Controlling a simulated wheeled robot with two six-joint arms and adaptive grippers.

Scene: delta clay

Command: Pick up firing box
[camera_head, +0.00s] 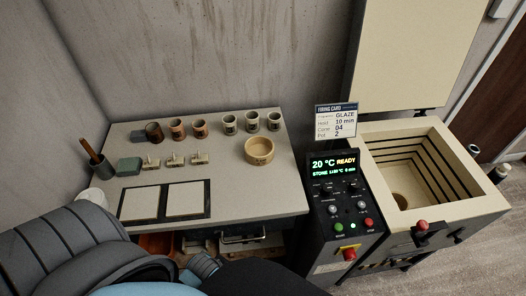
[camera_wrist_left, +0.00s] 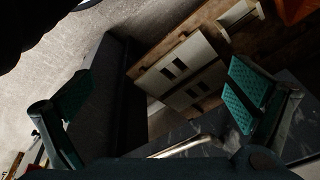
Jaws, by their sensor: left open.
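I cannot tell for sure which thing is the firing box. A dark box-like thing with a metal handle (camera_head: 243,238) shows under the front edge of the table in the head view, partly hidden by my own body. In the left wrist view a dark, marbled surface with a pale metal bar (camera_wrist_left: 185,146) lies beyond my gripper, perhaps the same thing. My left gripper (camera_wrist_left: 160,100) is open, its two teal-padded fingers wide apart with nothing held. In the head view my left arm fills the lower left and its fingertips are hidden. My right gripper is not in view.
The table (camera_head: 240,195) holds cups, a round tan bowl (camera_head: 259,151), small stamps and two white tiles. A kiln (camera_head: 470,195) stands open at right beside a control panel (camera_head: 340,205) reading 20 °C READY. Slotted pale pieces (camera_wrist_left: 180,70) lie on a wooden shelf.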

